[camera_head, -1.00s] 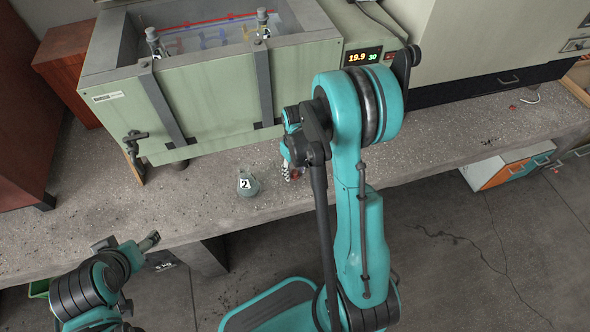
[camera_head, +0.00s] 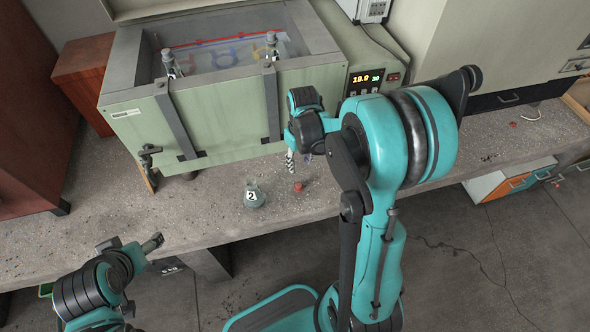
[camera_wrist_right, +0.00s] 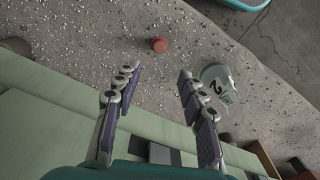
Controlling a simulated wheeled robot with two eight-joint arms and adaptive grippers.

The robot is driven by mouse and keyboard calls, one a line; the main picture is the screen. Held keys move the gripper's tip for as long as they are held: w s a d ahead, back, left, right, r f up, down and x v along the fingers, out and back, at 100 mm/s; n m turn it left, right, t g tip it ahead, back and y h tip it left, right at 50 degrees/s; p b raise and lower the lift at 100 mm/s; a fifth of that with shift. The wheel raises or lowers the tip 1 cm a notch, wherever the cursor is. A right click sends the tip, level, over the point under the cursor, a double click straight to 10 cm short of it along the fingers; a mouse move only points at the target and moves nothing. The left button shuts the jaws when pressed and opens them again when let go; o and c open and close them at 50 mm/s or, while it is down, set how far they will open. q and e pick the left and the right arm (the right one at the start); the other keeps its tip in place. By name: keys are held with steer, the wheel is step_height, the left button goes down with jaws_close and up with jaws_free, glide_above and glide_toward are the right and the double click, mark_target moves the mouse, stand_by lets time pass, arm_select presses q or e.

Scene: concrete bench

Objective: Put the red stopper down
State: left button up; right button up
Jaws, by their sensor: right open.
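The red stopper (camera_head: 298,187) rests on the concrete bench, just right of a small flask marked 2 (camera_head: 254,197). In the right wrist view the stopper (camera_wrist_right: 159,44) lies clear of the fingers, and the flask (camera_wrist_right: 217,84) stands near the right-hand finger. My right gripper (camera_head: 297,162) is above and behind the stopper, close to the green bath; in its wrist view the two fingers (camera_wrist_right: 156,88) are spread with nothing between them. My left gripper (camera_head: 152,243) is at the lower left, off the bench's front edge; its jaw state is unclear.
The green water bath (camera_head: 215,115) stands behind, with two more numbered flasks (camera_head: 272,45) inside it. The concrete bench (camera_head: 120,215) is clear left of the flask marked 2. An open-front drawer unit (camera_head: 510,180) is below at the right.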

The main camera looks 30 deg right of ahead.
steer(key=s+a+r+t, duration=0.7)
steer(key=s+a+r, duration=0.3)
steer(key=s+r, duration=0.1)
steer(key=shift+a+r+m, duration=0.35)
steer(key=shift+r+m, duration=0.05)
steer(key=shift+r, duration=0.45)
stand_by(0.4)
